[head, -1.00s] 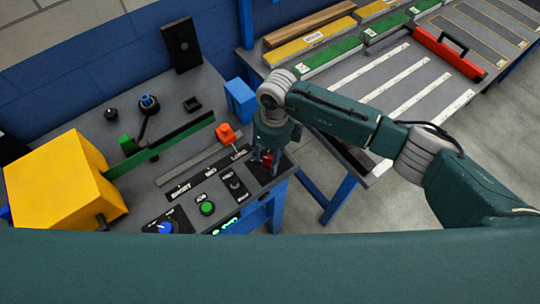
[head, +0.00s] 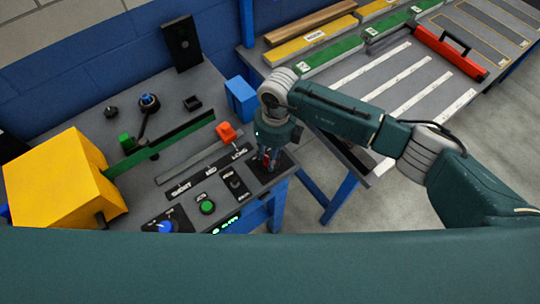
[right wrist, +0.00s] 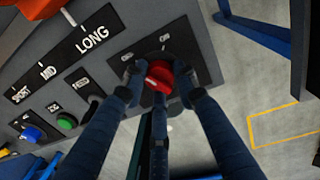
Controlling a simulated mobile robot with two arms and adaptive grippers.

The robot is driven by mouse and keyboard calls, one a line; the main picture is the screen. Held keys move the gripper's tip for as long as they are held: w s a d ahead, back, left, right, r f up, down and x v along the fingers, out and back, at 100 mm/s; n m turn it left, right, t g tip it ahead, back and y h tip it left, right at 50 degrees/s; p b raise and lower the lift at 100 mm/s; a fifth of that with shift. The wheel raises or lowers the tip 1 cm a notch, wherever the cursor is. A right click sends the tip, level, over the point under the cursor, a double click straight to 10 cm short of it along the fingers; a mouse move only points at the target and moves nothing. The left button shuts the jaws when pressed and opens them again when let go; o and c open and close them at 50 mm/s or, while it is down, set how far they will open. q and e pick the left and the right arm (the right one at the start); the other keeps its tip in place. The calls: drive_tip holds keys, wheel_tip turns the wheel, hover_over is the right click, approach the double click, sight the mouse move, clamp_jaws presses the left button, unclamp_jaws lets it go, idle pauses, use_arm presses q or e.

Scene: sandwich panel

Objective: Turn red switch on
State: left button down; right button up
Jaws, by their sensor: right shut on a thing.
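The red switch (right wrist: 159,76) is a red knob on a black plate (right wrist: 205,66) at the right end of the panel. In the right wrist view it sits between my fingertips. My right gripper (right wrist: 160,82) is shut on it from above, one finger on each side. In the head view the right gripper (head: 268,160) hides most of the switch, and only a bit of red shows. The plate has small white labels, partly hidden by the fingers. My left gripper is not in view.
The panel also carries a green button (head: 207,207), a blue knob (head: 166,227), a black switch (head: 236,185) and an orange slider (head: 227,133) near LONG. A yellow box (head: 62,180) stands at left.

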drive_tip(key=m, duration=0.3)
drive_tip(key=m+b, duration=0.1)
drive_tip(key=m, duration=0.2)
drive_tip(key=shift+s+f+b, duration=0.2)
drive_tip(key=shift+b, duration=0.1)
drive_tip(key=m+b, duration=0.1)
drive_tip(key=m, duration=0.5)
drive_tip(key=shift+s+t, duration=0.15)
drive_tip(key=shift+t, duration=0.15)
drive_tip(key=shift+m, duration=0.3)
drive_tip(key=o, duration=1.1)
drive_tip(key=shift+o, duration=0.2)
drive_tip(key=shift+a+r, duration=0.1)
drive_tip(key=shift+r, duration=0.05)
drive_tip(key=shift+r, duration=0.2)
wheel_tip(320, 180, up, 12)
drive_tip(key=shift+s+d+f, duration=0.2)
drive_tip(key=shift+d+f, duration=0.05)
drive_tip(key=shift+d, duration=0.2)
